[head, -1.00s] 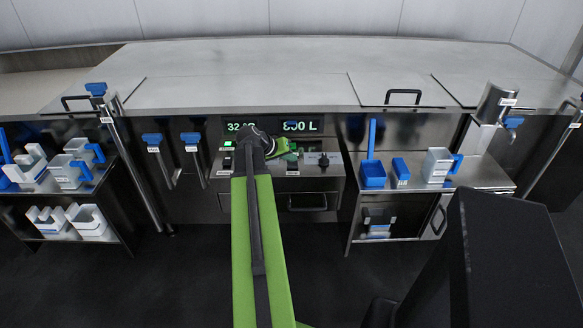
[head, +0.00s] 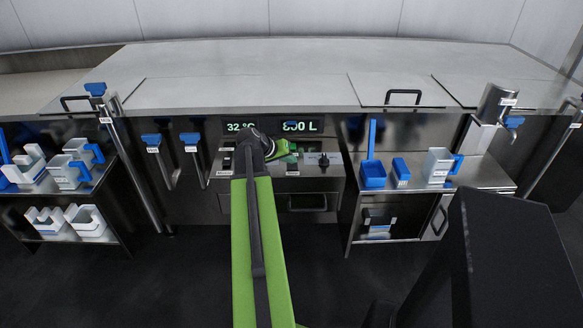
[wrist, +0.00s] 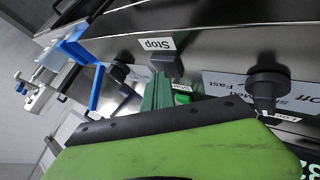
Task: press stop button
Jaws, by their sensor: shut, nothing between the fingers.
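In the wrist view, the stop button (wrist: 165,64) is a small dark grey block beside the white "Stop" label (wrist: 156,44). My gripper (wrist: 158,80) is shut and empty, with its teal-green fingertips right at this button. They look to be touching it, but the exact contact is hard to tell. A green button (wrist: 183,99) with a small label sits just right of the fingers. In the head view, my gripper (head: 289,157) is over the control panel, and the stop button is not clearly visible there.
A dark knob (wrist: 266,82) with speed labels is close to the right in the wrist view. The head view shows a display (head: 270,126) above the panel, blue-handled levers (head: 190,138) to the left, and a shelf with a blue container (head: 373,174) to the right.

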